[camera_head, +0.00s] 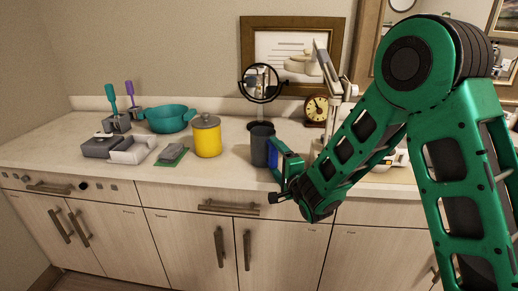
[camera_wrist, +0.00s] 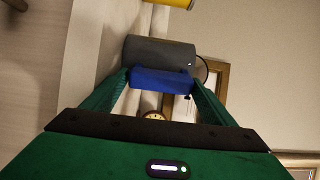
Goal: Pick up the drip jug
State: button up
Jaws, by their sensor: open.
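The dark grey, upright cylindrical vessel (camera_head: 262,146) on the counter looks like the drip jug.
A yellow canister (camera_head: 207,140) stands left of the jug. A round mirror (camera_head: 261,83) stands behind it, and a clock (camera_head: 316,108) stands behind to the right. My arm covers the counter's right part.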

jog(key=shift+w+a, duration=0.2)
jog(key=shift+w, duration=0.05)
jog(key=shift+c, duration=0.6)
jog(key=c, duration=1.5)
jog(key=shift+r, duration=0.1)
jog(key=shift+c, duration=0.3)
jog(key=shift+r, duration=0.1)
jog(key=shift+r, duration=0.85)
notch_tip(320, 180, up, 2)
jog(key=shift+r, duration=0.15)
jog(key=s+a+r, duration=0.6)
jog(key=a, duration=0.4)
jog(key=shift+s+r, duration=0.15)
jog(key=shift+r, duration=0.25)
